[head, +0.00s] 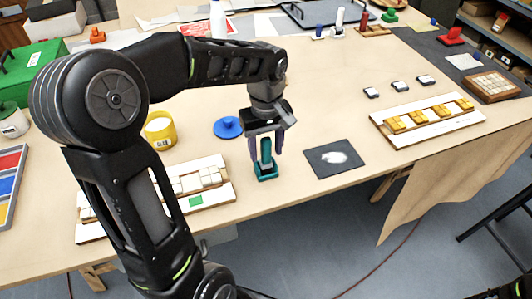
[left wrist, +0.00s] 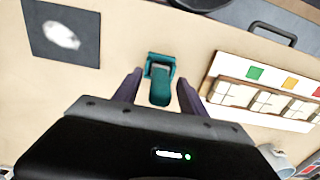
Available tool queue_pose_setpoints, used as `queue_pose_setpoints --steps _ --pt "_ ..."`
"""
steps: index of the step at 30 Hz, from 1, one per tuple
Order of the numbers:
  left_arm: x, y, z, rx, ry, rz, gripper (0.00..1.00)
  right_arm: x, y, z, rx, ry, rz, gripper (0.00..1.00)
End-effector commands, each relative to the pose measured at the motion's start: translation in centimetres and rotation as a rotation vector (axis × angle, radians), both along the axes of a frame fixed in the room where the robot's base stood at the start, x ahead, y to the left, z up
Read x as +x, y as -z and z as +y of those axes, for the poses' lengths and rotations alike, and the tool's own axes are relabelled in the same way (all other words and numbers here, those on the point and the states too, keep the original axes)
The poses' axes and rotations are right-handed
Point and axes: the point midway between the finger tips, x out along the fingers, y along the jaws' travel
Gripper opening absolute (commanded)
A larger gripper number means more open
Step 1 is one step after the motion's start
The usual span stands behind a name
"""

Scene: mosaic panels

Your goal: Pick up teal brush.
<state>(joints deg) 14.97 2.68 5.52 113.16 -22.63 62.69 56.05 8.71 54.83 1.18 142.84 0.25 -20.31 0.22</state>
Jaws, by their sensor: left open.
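The teal brush (head: 265,165) stands on the table near its front edge, with a wide teal base and an upright handle. In the left wrist view the teal brush (left wrist: 161,82) sits between the tips of my left gripper. My left gripper (head: 265,150) is open and points down over the brush, with one finger on each side of the handle. In the left wrist view the fingers of the left gripper (left wrist: 160,90) stand apart, with a gap beside the handle. My right gripper is not in view.
A dark square mat (head: 334,158) with a white patch lies right of the brush. A white panel with tiles (head: 215,195) lies to the left. A blue round lid (head: 228,128) and a yellow cup (head: 160,131) stand behind. A panel with yellow blocks (head: 428,122) lies at the right.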

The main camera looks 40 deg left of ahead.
Motion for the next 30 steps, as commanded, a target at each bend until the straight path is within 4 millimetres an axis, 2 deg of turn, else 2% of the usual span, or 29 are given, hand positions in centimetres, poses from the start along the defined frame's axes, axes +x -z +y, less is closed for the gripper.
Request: queue_pose_setpoints --steps 3,6,23,30 --pt "-0.1 1.4 0.0 0.0 0.001 0.002 0.49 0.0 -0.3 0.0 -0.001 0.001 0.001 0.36" --pt "0.0 1.9 0.0 0.001 0.001 -0.001 0.49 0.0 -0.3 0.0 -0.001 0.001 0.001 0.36" --pt "0.0 1.8 0.0 0.0 0.001 -0.001 0.49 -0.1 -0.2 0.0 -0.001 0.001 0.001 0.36" --pt "0.0 1.8 0.0 0.001 0.001 -0.001 0.29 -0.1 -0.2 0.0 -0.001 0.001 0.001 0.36"
